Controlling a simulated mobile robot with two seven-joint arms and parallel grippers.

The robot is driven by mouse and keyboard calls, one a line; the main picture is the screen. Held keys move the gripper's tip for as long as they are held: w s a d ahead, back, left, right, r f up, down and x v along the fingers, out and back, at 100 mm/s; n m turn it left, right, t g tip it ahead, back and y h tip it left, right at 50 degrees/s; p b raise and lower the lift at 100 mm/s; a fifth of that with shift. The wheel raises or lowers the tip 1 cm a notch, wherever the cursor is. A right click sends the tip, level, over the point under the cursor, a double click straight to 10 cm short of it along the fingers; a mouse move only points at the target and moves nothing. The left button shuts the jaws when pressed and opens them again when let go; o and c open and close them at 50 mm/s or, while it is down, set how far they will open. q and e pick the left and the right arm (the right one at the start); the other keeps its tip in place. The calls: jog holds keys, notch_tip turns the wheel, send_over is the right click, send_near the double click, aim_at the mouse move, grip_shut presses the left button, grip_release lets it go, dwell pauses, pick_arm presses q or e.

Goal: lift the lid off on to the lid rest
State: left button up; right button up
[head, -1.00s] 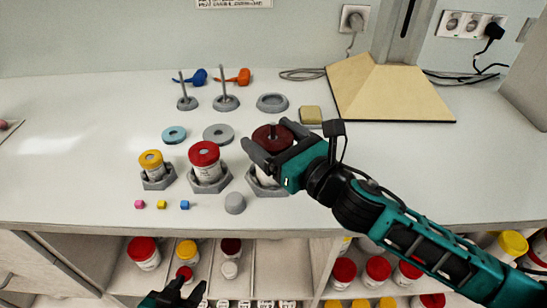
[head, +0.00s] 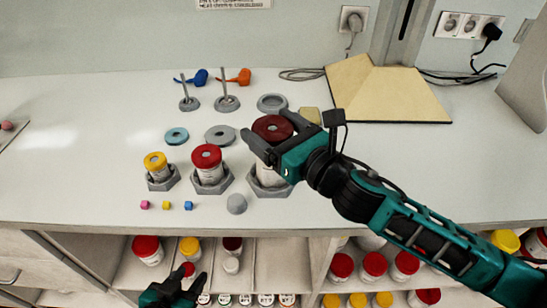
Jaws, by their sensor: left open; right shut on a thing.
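My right gripper (head: 268,127) is shut on the dark red lid (head: 272,126), with a finger on either side. The lid is held at the height of the jar's top or above it; the gripper hides much of the gap. The white jar (head: 267,176) stands below it in a grey hexagonal holder (head: 270,191). A grey ring-shaped rest (head: 272,103) lies empty behind the lid; I take it as the lid rest. My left gripper (head: 180,285) is open and empty, low in front of the bench edge.
Red-lidded (head: 207,157) and yellow-lidded (head: 155,161) jars stand left in holders. Two flat discs (head: 220,135), two grey posts (head: 227,99), a beige block (head: 310,115), a grey dome (head: 237,204) and small cubes (head: 166,205) lie around. The far-left bench is mostly clear.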

jog(key=shift+r, duration=1.2)
jog(key=s, duration=0.7)
dwell(0.4)
jog(key=shift+w, duration=0.1)
